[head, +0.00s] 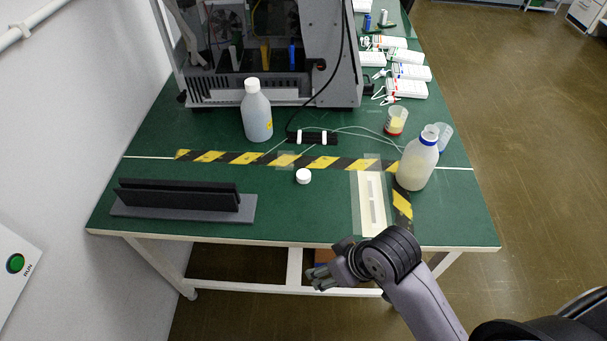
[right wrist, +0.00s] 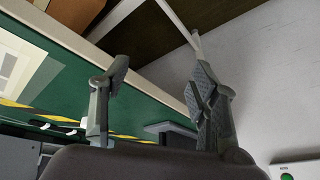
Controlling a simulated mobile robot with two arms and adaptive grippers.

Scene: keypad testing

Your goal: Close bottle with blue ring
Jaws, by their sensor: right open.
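The bottle with the blue ring (head: 417,160) stands upright at the right of the green table, with the blue ring around its neck and no white cap on top. A loose white cap (head: 303,176) lies on the table to its left, just in front of the striped tape. My right gripper (head: 322,274) is open and empty in front of the table's front edge, apart from both. Its two spread fingers (right wrist: 158,85) show in the right wrist view with nothing between them. My left gripper is not in view.
A second bottle (head: 257,115) with a white cap stands before the grey machine (head: 270,95). A black rack (head: 180,197) lies front left. A cup with yellow contents (head: 396,121) and a clear cup (head: 444,136) stand near the blue-ringed bottle.

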